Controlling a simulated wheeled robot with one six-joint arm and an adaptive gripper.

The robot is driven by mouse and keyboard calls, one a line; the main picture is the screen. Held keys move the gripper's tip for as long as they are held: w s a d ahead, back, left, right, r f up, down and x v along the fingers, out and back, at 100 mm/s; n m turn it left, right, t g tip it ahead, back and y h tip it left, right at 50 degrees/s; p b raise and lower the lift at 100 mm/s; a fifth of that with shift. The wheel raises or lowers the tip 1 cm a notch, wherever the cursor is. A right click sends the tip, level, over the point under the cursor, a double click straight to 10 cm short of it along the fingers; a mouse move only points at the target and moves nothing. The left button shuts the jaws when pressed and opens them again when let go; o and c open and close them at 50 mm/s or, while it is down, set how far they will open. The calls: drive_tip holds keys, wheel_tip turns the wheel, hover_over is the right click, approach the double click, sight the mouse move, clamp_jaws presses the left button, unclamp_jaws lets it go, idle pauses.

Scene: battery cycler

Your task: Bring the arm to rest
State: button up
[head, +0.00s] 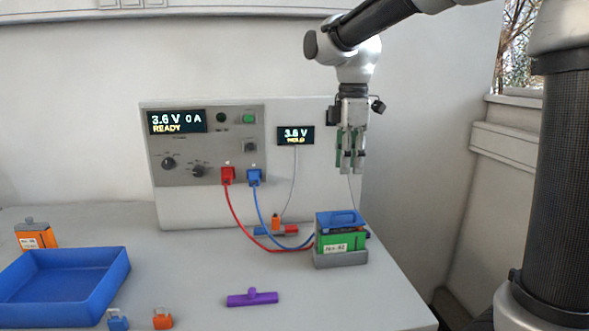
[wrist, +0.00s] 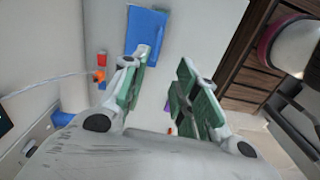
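My gripper (head: 352,170) hangs pointing down in front of the right part of the cycler panel, above and apart from the green battery. In the wrist view its two green-padded fingers (wrist: 160,90) are apart with nothing between them. The battery (head: 340,238) has a blue top (head: 340,218) and stands upright in a grey holder (head: 342,259) on the bench. The blue top also shows beyond the fingers in the wrist view (wrist: 146,28). Red (head: 236,215) and blue (head: 262,215) leads run from the panel toward the battery; their far ends are partly hidden.
The cycler (head: 210,145) reads 3.6 V, 0 A, READY; a small display (head: 295,136) reads 3.6 V, HOLD. A blue tray (head: 95,288), an orange battery (head: 36,235), blue (head: 118,321) and orange (head: 162,319) clips and a purple bar (head: 252,298) occupy the bench.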

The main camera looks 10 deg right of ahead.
drive_tip(key=s+d+f+m+t, duration=0.2)
drive_tip(key=s+d+m, duration=0.5)
drive_tip(key=s, duration=0.3)
drive_tip(key=s+d+f+m+t, duration=0.2)
drive_tip(key=s+d+f+m, duration=0.1)
drive_tip(key=s+d+m, duration=0.5)
drive_tip(key=s+m, duration=0.2)
drive_tip(key=s, duration=0.1)
drive_tip(key=shift+s, duration=0.15)
idle(0.8)
